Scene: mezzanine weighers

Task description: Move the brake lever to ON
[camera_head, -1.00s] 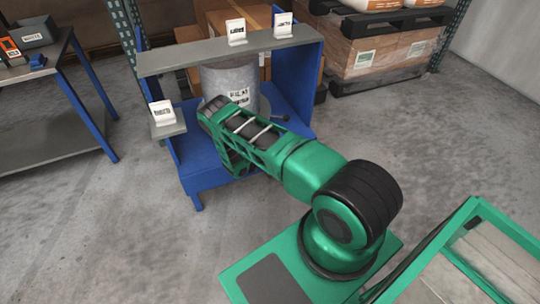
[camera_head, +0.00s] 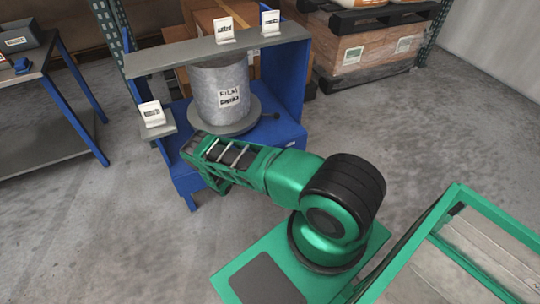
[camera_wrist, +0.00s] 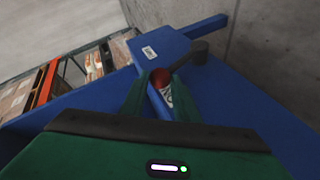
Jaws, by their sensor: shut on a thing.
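In the wrist view, a lever with a red knob (camera_wrist: 160,77) lies over a blue panel (camera_wrist: 215,95). A dark grey round piece (camera_wrist: 199,48) shows to the right of the knob and may be the lever's pivot. My gripper (camera_wrist: 160,80) is shut on the red knob, one green finger on each side. One white label (camera_wrist: 149,52) is above the knob and another (camera_wrist: 168,96) is just below it; I cannot read either. In the head view, my arm reaches the front of the blue stand (camera_head: 285,137), and the lever is hidden there.
A workbench (camera_head: 45,130) is at left; a wrapped pallet load (camera_head: 365,60) is behind right.

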